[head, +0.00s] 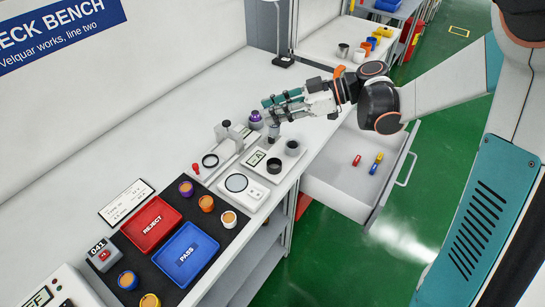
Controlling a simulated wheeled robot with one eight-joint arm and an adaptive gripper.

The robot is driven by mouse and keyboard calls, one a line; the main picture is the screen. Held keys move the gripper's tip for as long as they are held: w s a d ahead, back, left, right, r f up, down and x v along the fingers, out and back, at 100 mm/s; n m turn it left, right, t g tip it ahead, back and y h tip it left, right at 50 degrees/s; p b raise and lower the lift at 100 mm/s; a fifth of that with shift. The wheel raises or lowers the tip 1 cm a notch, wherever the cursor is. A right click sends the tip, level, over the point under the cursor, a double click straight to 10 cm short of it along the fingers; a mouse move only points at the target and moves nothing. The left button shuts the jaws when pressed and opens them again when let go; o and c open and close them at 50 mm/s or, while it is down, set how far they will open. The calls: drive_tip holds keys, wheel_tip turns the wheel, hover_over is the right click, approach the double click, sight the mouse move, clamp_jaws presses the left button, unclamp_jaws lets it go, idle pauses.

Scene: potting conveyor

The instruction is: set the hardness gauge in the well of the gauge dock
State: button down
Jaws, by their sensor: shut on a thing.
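My gripper (270,108), with teal fingers, is at the far end of the bench, above the back of a pale tray (259,174). It is shut on a slim grey thing (273,131) that points down below the fingers. This seems to be the hardness gauge, mostly hidden by the fingers. The tray, which looks like the gauge dock, has a label with a dark letter, a black ring-like well (274,166) and a dark grey cup (292,148). I cannot tell whether the held thing touches the tray.
A purple-topped object (256,119) stands close left of the fingers. An open drawer (345,180) juts out on the right. Red (151,224) and blue (186,254) trays lie in front.

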wheel_tip(320, 180, down, 14)
drive_tip(key=b, duration=0.4)
drive_tip(key=shift+f+b, duration=0.15)
drive_tip(key=shift+b, duration=0.15)
drive_tip(key=c, duration=1.3)
unclamp_jaws()
drive_tip(key=shift+r, duration=0.2)
drive_tip(key=p+v, duration=0.3)
drive_tip(key=v, duration=0.9)
drive_tip(key=shift+r, duration=0.1)
